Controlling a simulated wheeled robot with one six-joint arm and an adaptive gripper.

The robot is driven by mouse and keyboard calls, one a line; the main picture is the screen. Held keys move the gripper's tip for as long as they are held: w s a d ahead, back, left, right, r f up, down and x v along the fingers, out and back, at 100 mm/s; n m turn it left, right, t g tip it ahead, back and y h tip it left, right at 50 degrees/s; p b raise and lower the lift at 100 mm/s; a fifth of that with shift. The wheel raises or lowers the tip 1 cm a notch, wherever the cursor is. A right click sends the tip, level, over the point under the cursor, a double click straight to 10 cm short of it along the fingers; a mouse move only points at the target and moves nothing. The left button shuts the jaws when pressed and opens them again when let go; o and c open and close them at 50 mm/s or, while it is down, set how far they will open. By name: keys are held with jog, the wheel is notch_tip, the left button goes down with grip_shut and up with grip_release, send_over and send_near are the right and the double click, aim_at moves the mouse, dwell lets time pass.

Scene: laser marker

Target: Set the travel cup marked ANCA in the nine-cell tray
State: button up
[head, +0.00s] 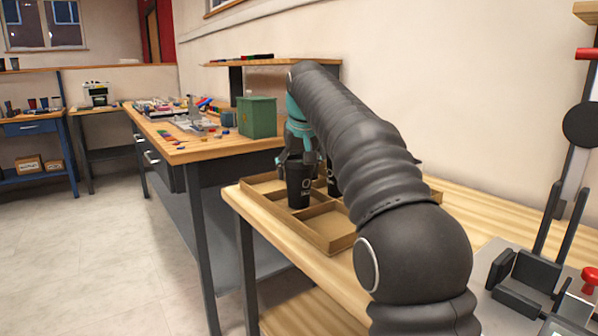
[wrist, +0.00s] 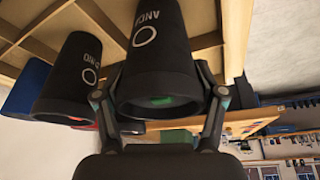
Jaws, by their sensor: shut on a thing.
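The black travel cup marked ANCA (wrist: 150,45) is upright between the fingers of my gripper (wrist: 160,95), which is shut on it. In the head view the cup (head: 298,184) is at the front left part of the wooden nine-cell tray (head: 333,232), with its lower end at or just above a cell. I cannot tell whether it touches the tray floor. My gripper (head: 298,158) is around its upper part. The tray's right part is hidden behind my arm.
A second black cup (wrist: 70,80), its marking hard to read, stands close beside in the tray; my arm partly hides it in the head view (head: 332,182). A green box (head: 257,117) stands on the bench behind. Front tray cells are empty.

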jog(key=shift+f, duration=0.1)
jog(key=o, duration=0.7)
jog(key=shift+o, duration=0.2)
jog(key=p+v, duration=0.3)
jog(key=v, duration=0.9)
jog(key=shift+p, duration=0.35)
jog(key=shift+w, duration=0.1)
